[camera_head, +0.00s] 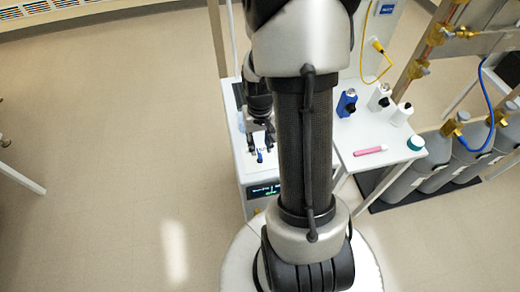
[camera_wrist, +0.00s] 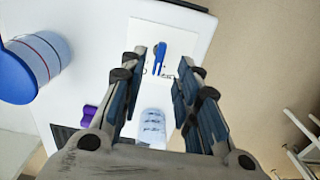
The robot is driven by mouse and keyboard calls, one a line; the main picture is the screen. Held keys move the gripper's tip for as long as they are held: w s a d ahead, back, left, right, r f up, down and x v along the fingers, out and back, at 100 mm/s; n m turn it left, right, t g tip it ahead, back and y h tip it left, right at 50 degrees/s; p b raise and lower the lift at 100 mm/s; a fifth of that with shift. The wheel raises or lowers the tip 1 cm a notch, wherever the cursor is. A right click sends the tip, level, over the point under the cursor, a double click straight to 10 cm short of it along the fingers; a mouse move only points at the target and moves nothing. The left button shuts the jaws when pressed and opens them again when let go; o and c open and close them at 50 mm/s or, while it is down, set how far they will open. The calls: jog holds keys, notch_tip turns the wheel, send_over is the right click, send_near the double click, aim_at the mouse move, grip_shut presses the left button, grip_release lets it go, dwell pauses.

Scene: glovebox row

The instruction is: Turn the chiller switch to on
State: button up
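The chiller (camera_head: 240,180) is a white box with a lit dark display (camera_head: 264,190) on its front, partly hidden behind my arm. Its switch (camera_wrist: 159,54) shows in the wrist view as a blue lever on a white plate with small dark marks, which I cannot read. The lever points roughly up and down in that view. In the head view the switch (camera_head: 260,156) is a small blue spot. My gripper (camera_wrist: 163,62) is open, its two fingers either side of the lever in the picture. I cannot tell how far the fingertips are above it.
A blue-capped container (camera_wrist: 40,60), a purple item (camera_wrist: 88,115) and a pale printed cylinder (camera_wrist: 152,128) stand near my gripper. A bench (camera_head: 375,175) at right holds small bottles and a pink item (camera_head: 370,151). Grey gas cylinders (camera_head: 435,160) stand beyond.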

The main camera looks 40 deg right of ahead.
aim_at(260, 155)
notch_tip(260, 155, up, 7)
jog(key=shift+f, duration=0.15)
dwell(0.4)
jog(key=s+a+r+n+t, duration=0.1)
jog(key=a+r+n+t, duration=0.15)
jog(key=a+r, duration=0.95)
jog(key=s+a+r+n+t, duration=0.2)
jog(key=s+a+r+n, duration=0.2)
jog(key=s+a, duration=0.4)
jog(key=shift+s+a+r, duration=0.15)
jog(key=shift+r, duration=0.5)
